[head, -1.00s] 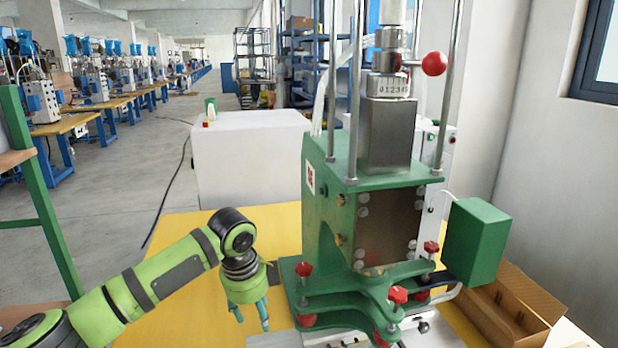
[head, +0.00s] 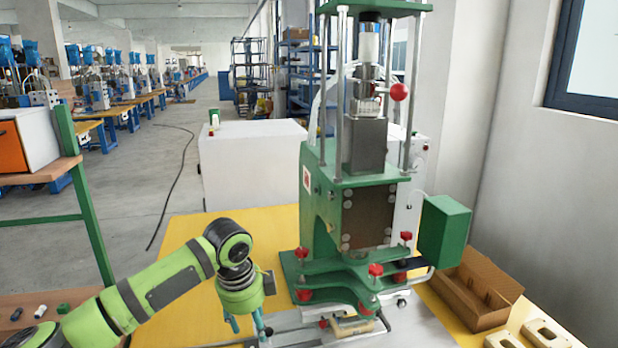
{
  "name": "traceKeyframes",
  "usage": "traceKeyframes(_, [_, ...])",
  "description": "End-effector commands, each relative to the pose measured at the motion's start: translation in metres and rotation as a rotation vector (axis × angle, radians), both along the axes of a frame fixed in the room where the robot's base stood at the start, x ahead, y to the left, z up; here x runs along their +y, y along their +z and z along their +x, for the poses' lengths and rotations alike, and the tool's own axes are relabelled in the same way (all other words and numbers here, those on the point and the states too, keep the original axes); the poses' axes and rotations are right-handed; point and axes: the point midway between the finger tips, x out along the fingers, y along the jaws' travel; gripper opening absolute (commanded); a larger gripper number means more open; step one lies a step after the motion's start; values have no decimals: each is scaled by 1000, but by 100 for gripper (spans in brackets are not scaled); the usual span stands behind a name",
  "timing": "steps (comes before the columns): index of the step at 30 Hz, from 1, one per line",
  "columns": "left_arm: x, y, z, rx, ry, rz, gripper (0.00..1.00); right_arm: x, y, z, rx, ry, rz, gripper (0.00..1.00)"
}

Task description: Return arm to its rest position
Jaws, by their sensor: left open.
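My left arm comes in from the lower left in the head view, green with black joints. My left gripper (head: 248,326) points down at the front of the yellow table (head: 190,235), left of the green press. Its two blue-grey fingers are apart, with nothing seen between them. The green press (head: 325,225) stands upright with red knobs. A pale cream part (head: 352,327) lies low at the front of the press, to the right of my gripper and apart from it. My right gripper is not in view.
An open cardboard box (head: 480,290) sits right of the press, with cream parts (head: 545,333) in front of it. A green-framed shelf (head: 88,200) stands at the left. A white cabinet (head: 250,165) is behind the table. The yellow surface behind my gripper is clear.

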Motion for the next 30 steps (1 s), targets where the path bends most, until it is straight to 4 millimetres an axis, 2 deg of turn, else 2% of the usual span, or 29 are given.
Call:
traceKeyframes(1, [-11, -18, -11, 17, -4, -16, 53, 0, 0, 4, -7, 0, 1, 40])
traceKeyframes(7, [-41, -58, -41, 37, 37, -80, 53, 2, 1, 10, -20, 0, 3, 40])
traceKeyframes(11, [-61, -85, -67, 52, 88, -142, 53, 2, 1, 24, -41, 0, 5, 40])
traceKeyframes(15, [-83, -114, -103, 72, 195, -238, 53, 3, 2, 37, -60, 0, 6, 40])
traceKeyframes(18, [-92, -132, -131, 87, 322, -320, 53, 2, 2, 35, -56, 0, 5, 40])
traceKeyframes(23, [-87, -153, -172, 108, 587, -429, 53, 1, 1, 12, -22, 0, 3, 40])
traceKeyframes(26, [-72, -164, -198, 117, 783, -475, 53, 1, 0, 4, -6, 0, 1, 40])
traceKeyframes(30, [-36, -177, -232, 108, 1063, -497, 53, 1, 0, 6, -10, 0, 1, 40])
